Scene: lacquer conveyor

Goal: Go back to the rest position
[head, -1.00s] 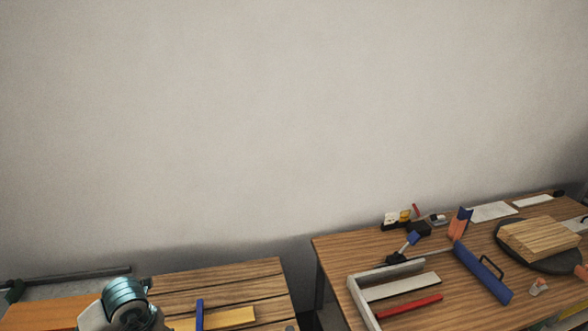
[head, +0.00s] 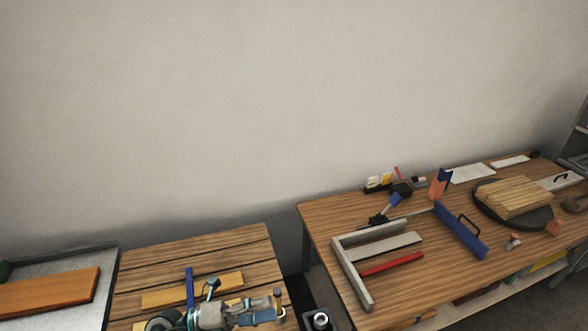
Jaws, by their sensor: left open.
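My left gripper (head: 279,304) is at the bottom edge of the head view, over the slatted wooden table (head: 215,252). Its fingers point to the right and are apart, with nothing seen between them. Part of my left arm below it is cut off by the frame edge. My right gripper is not in view.
A blue bar (head: 190,286) and a yellowish plank (head: 163,297) lie by my left gripper. A metal tray (head: 62,256) with an orange board (head: 48,292) is at left.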

